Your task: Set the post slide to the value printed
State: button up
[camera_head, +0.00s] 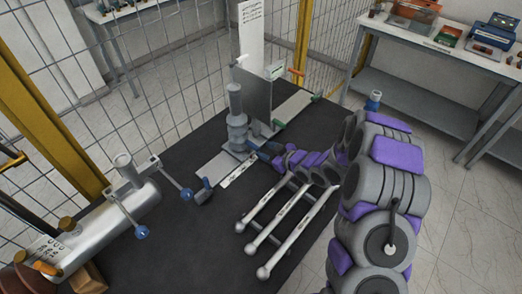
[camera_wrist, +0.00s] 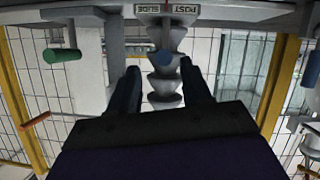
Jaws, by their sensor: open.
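The grey ribbed post (camera_head: 236,118) stands upright on a pale base plate (camera_head: 213,168) on the dark platform. A narrow label strip (camera_head: 239,172) lies at its foot. In the wrist view, the ribbed post (camera_wrist: 165,82) shows between my two dark fingers, with a blue round end (camera_wrist: 164,63) in front of it. The label (camera_wrist: 167,9) there reads "POST SLIDE". My gripper (camera_head: 259,150) is open beside the post's lower part; its fingers also show in the wrist view (camera_wrist: 160,68). Contact cannot be told. No slide value is readable.
A printed white panel (camera_head: 251,30) stands behind. Silver rods (camera_head: 285,222) lie right of centre, and a silver cylinder (camera_head: 108,225) with blue-knobbed levers lies left. Wire fencing encloses the back.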

aim_at(258, 149)
jog(key=x, duration=0.3)
jog(key=shift+s+a+f, duration=0.1)
jog(key=shift+s+a, duration=0.05)
jog(key=shift+a, duration=0.75)
jog(key=shift+d, duration=0.4)
jog(key=shift+c, duration=0.5)
jog(key=shift+d, duration=0.35)
jog(key=c, duration=0.3)
jog(key=shift+a, duration=0.25)
grip_shut()
